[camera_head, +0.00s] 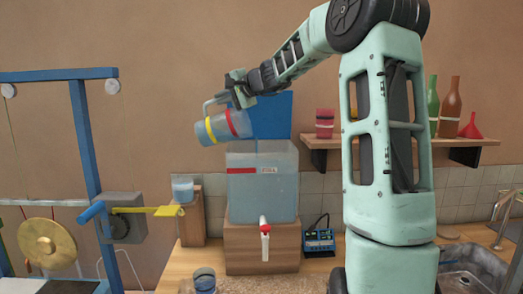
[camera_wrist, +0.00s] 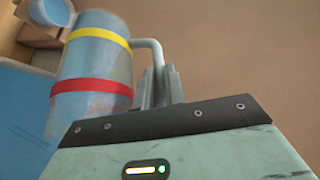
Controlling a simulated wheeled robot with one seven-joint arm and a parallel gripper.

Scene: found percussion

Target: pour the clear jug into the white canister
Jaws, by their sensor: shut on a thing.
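The clear jug (camera_head: 218,128) is a bluish see-through cylinder with a red and a yellow band. It lies tilted nearly on its side in the air, above the left edge of a large translucent tank (camera_head: 263,200). My gripper (camera_head: 238,92) is shut on the jug's handle; the jug (camera_wrist: 90,60) and its handle also show in the wrist view beside my fingers (camera_wrist: 160,88). The tank, pale with a red-and-white label and a red-handled tap, is the likeliest white canister. A blue panel (camera_head: 271,115) stands up behind its top. No flow is visible; the jug's mouth is unclear.
The tank stands on a wooden block (camera_head: 262,248). A small cup (camera_head: 182,189) stands on another block to its left. A blue frame with a gong (camera_head: 47,244) is at far left. A shelf with bottles (camera_head: 451,107) is at right, above a sink (camera_head: 470,270).

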